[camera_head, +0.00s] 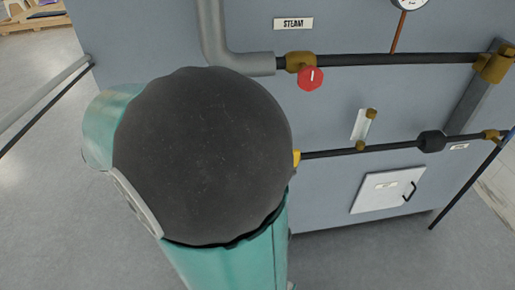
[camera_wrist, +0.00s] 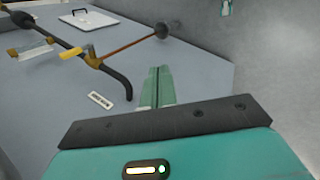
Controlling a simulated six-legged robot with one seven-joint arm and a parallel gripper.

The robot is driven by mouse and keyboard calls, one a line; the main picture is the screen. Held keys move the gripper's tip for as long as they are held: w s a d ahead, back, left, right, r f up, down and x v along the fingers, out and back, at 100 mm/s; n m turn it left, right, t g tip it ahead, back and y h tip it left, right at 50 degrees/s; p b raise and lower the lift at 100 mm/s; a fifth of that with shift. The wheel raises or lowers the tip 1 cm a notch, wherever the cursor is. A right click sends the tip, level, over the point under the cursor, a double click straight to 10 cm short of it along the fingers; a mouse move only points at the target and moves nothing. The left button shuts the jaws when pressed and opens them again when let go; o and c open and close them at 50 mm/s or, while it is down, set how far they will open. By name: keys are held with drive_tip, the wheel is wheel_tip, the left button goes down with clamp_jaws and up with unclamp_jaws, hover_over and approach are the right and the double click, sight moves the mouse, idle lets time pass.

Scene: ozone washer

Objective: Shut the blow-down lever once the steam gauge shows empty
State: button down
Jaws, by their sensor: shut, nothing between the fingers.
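The steam gauge (camera_head: 410,3) is cut by the top edge of the head view, so its reading cannot be made out. In the wrist view, a brown rod lever (camera_wrist: 128,47) with a dark round knob (camera_wrist: 162,29) sticks out from a brass valve (camera_wrist: 93,60) on the lower pipe; it looks like the blow-down lever. My arm hides it in the head view. My gripper (camera_wrist: 158,72) is shut and empty, its green fingers apart from the lever, in front of the panel. The gripper is hidden behind my arm in the head view.
A STEAM label (camera_head: 293,23) and a red knob (camera_head: 311,78) sit by the upper pipe (camera_head: 390,59). Below are a sight glass (camera_head: 361,125), the lower pipe (camera_head: 385,149) and a white hatch (camera_head: 388,190). Grey floor (camera_head: 45,210) lies open at left.

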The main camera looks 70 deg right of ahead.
drive_tip(key=s+d+f+m+g+h, duration=0.1)
drive_tip(key=s+d+f+g, duration=0.1)
drive_tip(key=d, duration=0.4)
drive_tip(key=s+d+f+m+g+h, duration=0.2)
drive_tip(key=d+f+g, duration=0.1)
drive_tip(key=d+g, duration=0.2)
drive_tip(key=s+d+f+m+g+h, duration=0.2)
drive_tip(key=s+d+g, duration=0.1)
drive_tip(key=d, duration=0.6)
drive_tip(key=shift+d+f+g, duration=0.2)
drive_tip(key=shift+f+g, duration=0.2)
drive_tip(key=shift+g, duration=0.3)
drive_tip(key=x, duration=1.4)
drive_tip(key=shift+r, duration=0.1)
